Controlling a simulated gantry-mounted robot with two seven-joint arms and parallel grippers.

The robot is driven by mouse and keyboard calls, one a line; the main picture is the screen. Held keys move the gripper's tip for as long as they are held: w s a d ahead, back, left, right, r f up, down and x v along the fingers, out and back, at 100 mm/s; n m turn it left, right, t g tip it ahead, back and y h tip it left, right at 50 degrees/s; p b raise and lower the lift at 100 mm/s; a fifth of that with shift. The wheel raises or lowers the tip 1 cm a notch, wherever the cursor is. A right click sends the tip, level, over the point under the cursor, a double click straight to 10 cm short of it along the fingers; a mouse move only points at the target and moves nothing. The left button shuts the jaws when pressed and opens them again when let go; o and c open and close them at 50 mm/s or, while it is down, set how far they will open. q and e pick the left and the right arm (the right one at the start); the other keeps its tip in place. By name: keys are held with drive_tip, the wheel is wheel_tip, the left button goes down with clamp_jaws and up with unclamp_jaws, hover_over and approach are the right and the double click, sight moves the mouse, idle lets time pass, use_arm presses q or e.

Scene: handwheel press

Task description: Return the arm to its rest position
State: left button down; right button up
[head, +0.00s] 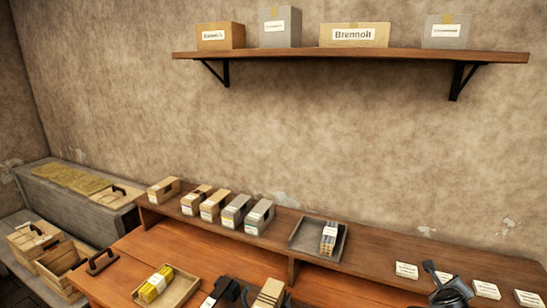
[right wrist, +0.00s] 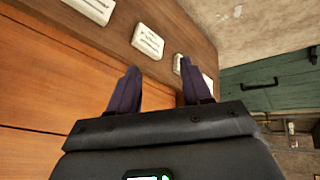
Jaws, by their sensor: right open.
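My right gripper (head: 438,282) is at the lower right of the head view, in front of the raised ledge with white cards. Its dark fingers also show in the right wrist view (right wrist: 160,70). They stand apart with nothing between them. A white card (right wrist: 148,41) lies beyond the fingertips, apart from them as far as I can tell. Another card is partly hidden behind the right-hand finger. I do not make out my left gripper in the head view.
The raised wooden ledge (head: 375,257) carries several small boxes, a grey tray (head: 302,248) and white cards (head: 406,270). A wooden tray (head: 181,291) with yellow items sits on the lower bench. A wall shelf (head: 350,54) holds boxes. The wall between is clear.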

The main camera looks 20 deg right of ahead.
drive_tip(key=w+a+f+n+t+y, duration=0.1)
drive_tip(key=a+f+n+t+y, duration=0.15)
drive_tip(key=a+n, duration=0.9)
drive_tip(key=w+a+f+n+t+y, duration=0.1)
drive_tip(key=a+f+n+t+y, duration=0.2)
drive_tip(key=a+n, duration=0.85)
drive_tip(key=s+a+f+n+g+y, duration=0.3)
drive_tip(key=s+a+f+n+g, duration=0.15)
drive_tip(key=s+a+n, duration=0.55)
drive_tip(key=s+a+f+n+g+y, duration=0.3)
drive_tip(key=s+a+f+n, duration=0.25)
drive_tip(key=s+a, duration=0.4)
wheel_tip(320, 180, up, 22)
drive_tip(key=w+a+p, duration=0.1)
drive_tip(key=a+p, duration=0.1)
drive_tip(key=p, duration=2.1)
drive_tip(key=shift+a, duration=0.15)
